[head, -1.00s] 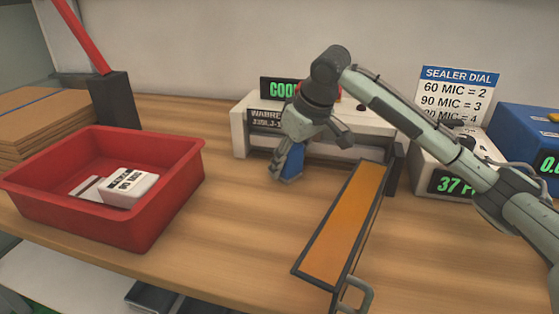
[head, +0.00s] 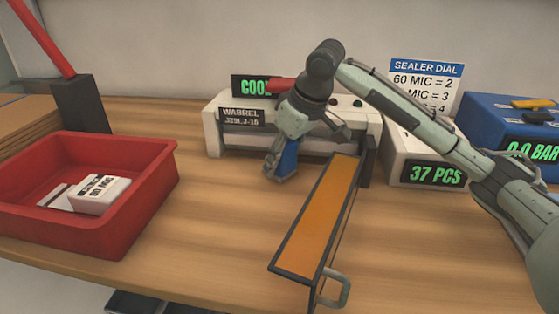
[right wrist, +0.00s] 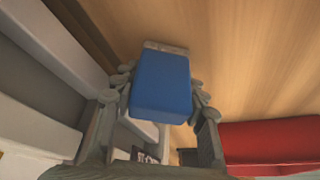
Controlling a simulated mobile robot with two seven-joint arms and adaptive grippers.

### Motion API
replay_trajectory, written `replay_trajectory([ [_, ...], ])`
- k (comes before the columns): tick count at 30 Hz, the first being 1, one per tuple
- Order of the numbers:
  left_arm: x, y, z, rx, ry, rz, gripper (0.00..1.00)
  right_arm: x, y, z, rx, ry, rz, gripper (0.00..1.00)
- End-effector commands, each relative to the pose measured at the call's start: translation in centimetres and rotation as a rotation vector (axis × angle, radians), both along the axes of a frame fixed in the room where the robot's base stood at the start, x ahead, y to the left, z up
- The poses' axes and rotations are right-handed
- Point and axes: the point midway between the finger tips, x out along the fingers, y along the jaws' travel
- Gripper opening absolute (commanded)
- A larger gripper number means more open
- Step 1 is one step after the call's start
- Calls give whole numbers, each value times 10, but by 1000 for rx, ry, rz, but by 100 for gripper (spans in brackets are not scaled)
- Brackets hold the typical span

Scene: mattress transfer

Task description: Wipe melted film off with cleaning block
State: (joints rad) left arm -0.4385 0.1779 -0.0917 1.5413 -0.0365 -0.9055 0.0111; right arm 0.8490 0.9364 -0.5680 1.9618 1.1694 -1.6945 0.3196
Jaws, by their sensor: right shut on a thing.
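A blue cleaning block (head: 288,160) is between the fingers of my right gripper (head: 279,170). The right wrist view shows the block (right wrist: 161,85) clasped from both sides by the fingers (right wrist: 160,95), with a pale strip at its far end. The gripper points down in front of the white sealer (head: 212,130), whose name plate reads WABREL and whose display partly reads COOL. Whether the block touches the sealer or table cannot be told. The melted film cannot be made out. My left gripper is not in view.
A red bin (head: 95,225) with white labelled packs (head: 100,194) stands at left. A long orange-topped tray with a handle (head: 320,220) lies right of the gripper. A counter reading 37 PCS (head: 435,174) and a blue gauge box (head: 500,125) stand at right.

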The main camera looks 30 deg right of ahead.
Motion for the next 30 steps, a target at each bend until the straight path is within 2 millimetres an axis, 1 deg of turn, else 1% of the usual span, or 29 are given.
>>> replay_trajectory([
  [1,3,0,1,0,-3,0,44,1,0,7,2,-5,0,12],
  [6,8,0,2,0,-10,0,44,1,0,25,1,-6,0,12],
  [12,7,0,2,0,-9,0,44,1,0,45,3,-7,0,12],
  [15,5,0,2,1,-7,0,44,1,0,52,2,-7,0,12],
  [18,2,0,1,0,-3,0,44,1,0,56,3,-6,0,12],
  [24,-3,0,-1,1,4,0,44,1,0,56,2,-6,0,12],
  [30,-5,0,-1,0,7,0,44,1,0,60,3,-6,0,12],
])
